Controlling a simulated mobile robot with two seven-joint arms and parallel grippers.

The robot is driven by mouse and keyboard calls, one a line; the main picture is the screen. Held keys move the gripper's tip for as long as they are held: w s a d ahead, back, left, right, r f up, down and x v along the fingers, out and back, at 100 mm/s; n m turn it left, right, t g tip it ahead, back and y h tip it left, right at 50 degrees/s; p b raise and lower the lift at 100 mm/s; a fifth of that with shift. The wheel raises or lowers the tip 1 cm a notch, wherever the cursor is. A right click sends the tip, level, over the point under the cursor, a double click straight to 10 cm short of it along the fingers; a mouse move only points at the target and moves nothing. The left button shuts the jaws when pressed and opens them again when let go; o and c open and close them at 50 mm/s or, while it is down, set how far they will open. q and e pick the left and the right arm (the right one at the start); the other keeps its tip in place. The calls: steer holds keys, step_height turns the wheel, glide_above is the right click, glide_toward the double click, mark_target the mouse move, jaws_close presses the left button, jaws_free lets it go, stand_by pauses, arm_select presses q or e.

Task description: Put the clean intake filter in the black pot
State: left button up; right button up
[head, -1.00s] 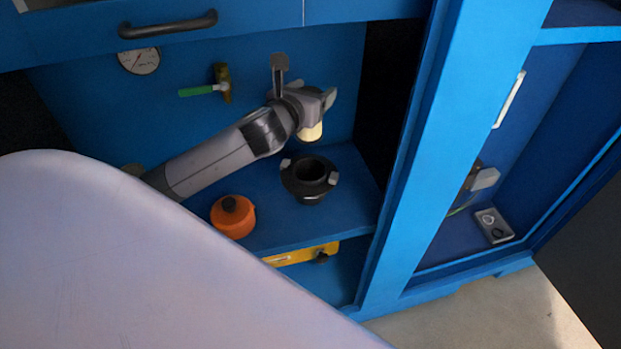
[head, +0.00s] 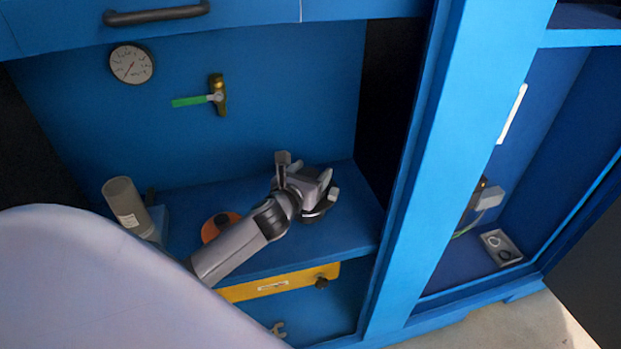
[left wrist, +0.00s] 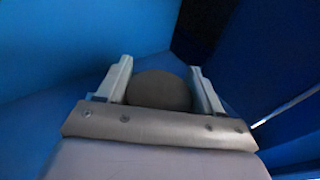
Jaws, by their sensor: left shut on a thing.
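My left gripper (head: 320,197) is low over the black pot (head: 313,217) on the blue shelf and hides most of it in the head view. In the left wrist view, a round grey-brown end of the intake filter (left wrist: 158,90) shows between the two fingers of my left gripper (left wrist: 160,84), which is shut on it. The filter is hidden in the head view behind the hand. I cannot tell how far it is inside the pot. My right gripper is not in view.
An orange pot (head: 211,232) is partly behind my left forearm. A grey-brown labelled cylinder (head: 128,205) stands at the shelf's left. A green-handled valve (head: 205,98) and gauge (head: 131,64) are on the back wall. A yellow bar (head: 275,285) is below.

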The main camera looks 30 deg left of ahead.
arm_select(q)
steer(key=shift+f, duration=0.15)
steer(key=shift+f, duration=0.2)
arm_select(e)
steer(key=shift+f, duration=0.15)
arm_select(q)
steer(key=shift+s+f, duration=0.15)
steer(key=shift+f, duration=0.3)
steer(key=o, duration=1.1)
steer(key=shift+d+f+b, duration=0.1)
steer(key=shift+f+b, duration=0.1)
steer(key=shift+b, duration=0.1)
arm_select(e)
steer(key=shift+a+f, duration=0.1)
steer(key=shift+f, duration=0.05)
arm_select(q)
steer(key=shift+r, duration=0.3)
steer(key=shift+r+p, duration=0.45)
steer(key=shift+p, duration=0.15)
steer(key=p+v, duration=0.1)
steer(key=v, duration=1)
steer(key=shift+s+r, duration=0.2)
steer(key=shift+s, duration=0.15)
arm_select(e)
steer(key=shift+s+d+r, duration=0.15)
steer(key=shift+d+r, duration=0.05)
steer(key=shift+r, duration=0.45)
